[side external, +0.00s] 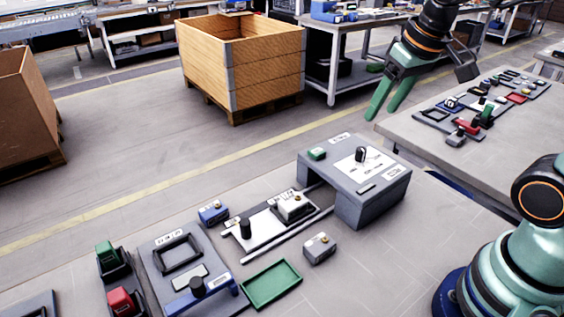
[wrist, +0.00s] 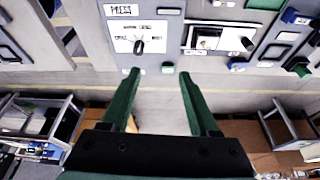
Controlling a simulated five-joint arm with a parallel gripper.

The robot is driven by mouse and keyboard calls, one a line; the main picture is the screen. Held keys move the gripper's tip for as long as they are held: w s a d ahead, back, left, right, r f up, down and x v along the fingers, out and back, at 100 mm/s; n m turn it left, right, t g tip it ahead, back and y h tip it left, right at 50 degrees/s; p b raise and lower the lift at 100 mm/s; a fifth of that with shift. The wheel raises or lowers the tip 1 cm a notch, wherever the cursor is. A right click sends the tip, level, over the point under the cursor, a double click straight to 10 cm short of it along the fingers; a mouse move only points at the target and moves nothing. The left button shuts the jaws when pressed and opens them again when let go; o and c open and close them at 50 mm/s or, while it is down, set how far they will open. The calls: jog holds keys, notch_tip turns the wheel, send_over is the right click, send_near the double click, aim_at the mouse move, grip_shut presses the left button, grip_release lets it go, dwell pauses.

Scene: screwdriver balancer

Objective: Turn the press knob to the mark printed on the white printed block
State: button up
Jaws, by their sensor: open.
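The press knob (side external: 361,154) is a small black knob on a white panel on top of the grey press box (side external: 378,190). In the wrist view the press knob (wrist: 139,46) sits on its white panel under a PRESS label (wrist: 121,10). What looks like the white printed block (side external: 292,206) sits on the slide left of the press; it also shows in the wrist view (wrist: 208,42). Its print is too small to read. My gripper (side external: 381,112), also in the wrist view (wrist: 157,73), has its green fingers apart and empty. It is above the press, touching nothing.
A green button (side external: 317,153) is on the press top. A black knob (side external: 245,228) stands on the slide. A blue block (side external: 213,212), a grey block (side external: 320,248) and an empty green tray (side external: 271,283) are nearby. The table right of the tray is clear.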

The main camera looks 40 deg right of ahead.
aim_at(361, 149)
jog(key=w+d+f+m+g, duration=0.2)
jog(key=w+d+f+g, duration=0.15)
jog(key=w+d, duration=0.3)
jog(key=f, duration=0.7)
jog(key=w+a+f, duration=0.1)
jog(key=f, duration=0.3)
jog(key=shift+f, duration=0.25)
grip_shut()
